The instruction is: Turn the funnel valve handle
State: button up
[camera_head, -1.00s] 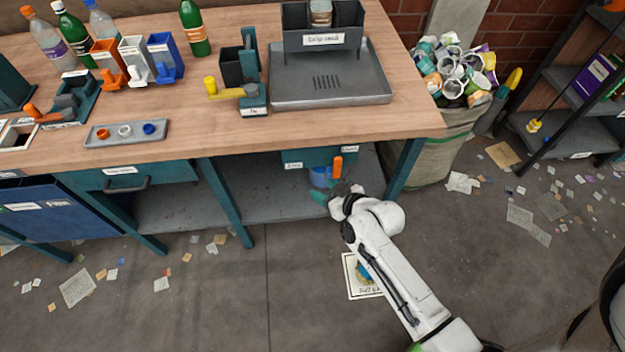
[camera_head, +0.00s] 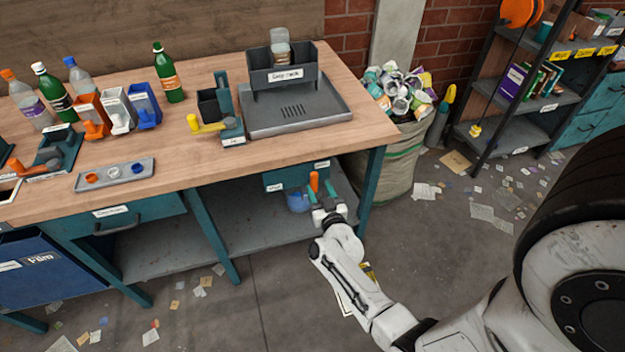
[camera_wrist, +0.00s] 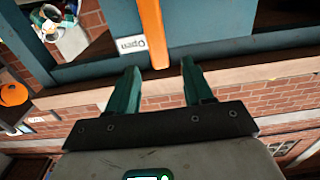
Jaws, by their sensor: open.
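The orange valve handle (camera_head: 315,182) hangs upright at the front of a teal box (camera_head: 292,177) under the workbench. In the wrist view the handle (camera_wrist: 152,35) is a long orange bar beside a white label reading "Open" (camera_wrist: 131,45), seen turned over. My gripper (camera_head: 321,193) is right at the handle's lower end. In the wrist view my gripper (camera_wrist: 161,70) has its two teal fingers apart, and the handle's end lies just beyond and between their tips. Contact cannot be told. A blue container (camera_head: 298,202) is partly hidden behind the gripper.
The workbench top (camera_head: 165,165) overhangs the handle, with a table leg (camera_head: 370,188) to the right and a lower shelf (camera_head: 262,228) below. A bag of cans (camera_head: 400,160) stands right of the bench. Paper scraps litter the floor.

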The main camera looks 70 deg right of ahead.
aim_at(315, 178)
jog(key=shift+b+x, duration=0.9)
jog(key=shift+x, duration=2.25)
grip_shut()
